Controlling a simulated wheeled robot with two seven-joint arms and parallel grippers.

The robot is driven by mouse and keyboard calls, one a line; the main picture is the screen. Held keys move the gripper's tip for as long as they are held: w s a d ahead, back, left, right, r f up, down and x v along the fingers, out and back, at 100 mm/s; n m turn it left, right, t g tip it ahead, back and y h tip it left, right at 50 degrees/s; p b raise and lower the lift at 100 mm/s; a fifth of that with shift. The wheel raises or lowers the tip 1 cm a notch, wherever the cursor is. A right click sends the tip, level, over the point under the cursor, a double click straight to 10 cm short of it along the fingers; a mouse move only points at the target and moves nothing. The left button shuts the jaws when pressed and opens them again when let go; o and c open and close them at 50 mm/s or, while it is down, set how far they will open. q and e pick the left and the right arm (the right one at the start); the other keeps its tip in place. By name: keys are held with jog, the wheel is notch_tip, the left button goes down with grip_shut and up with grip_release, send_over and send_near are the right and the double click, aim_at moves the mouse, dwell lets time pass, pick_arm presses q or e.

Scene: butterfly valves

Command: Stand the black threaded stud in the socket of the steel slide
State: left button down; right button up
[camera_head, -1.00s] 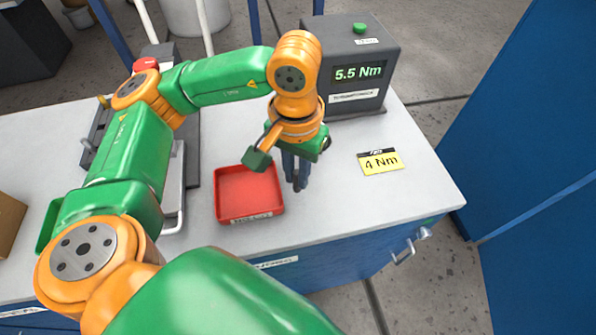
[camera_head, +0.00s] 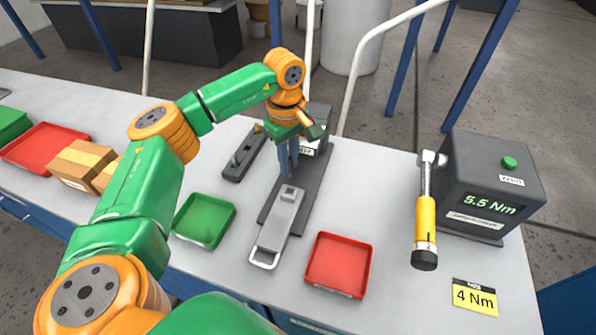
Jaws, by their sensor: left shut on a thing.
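The steel slide (camera_head: 278,228) lies on a long dark base (camera_head: 312,190) in the middle of the bench, its wire handle toward the near edge. A raised block is at its far end; I cannot make out the socket opening. My left gripper (camera_head: 287,172), with blue-grey fingers pointing down, is just beyond the far end of the slide, over the dark base. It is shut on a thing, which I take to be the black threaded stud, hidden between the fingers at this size. My right gripper is not in view.
A green tray (camera_head: 204,220) lies left of the slide and a red tray (camera_head: 338,264) right of it. A dark block (camera_head: 243,155) lies left of the gripper. Cardboard boxes (camera_head: 82,165) lie left.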

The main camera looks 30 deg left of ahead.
aim_at(289, 176)
pick_arm(q)
jog(key=shift+a+f, duration=0.1)
jog(key=shift+a, duration=0.05)
notch_tip(289, 176, down, 5)
jog(key=b, duration=0.4)
jog(key=shift+b, duration=0.35)
jog(key=shift+d+f, duration=0.2)
jog(key=shift+f, duration=0.05)
dwell(0.4)
jog(key=shift+f+b, duration=0.35)
jog(key=shift+f, duration=0.45)
dwell(1.1)
jog(key=shift+f, duration=0.2)
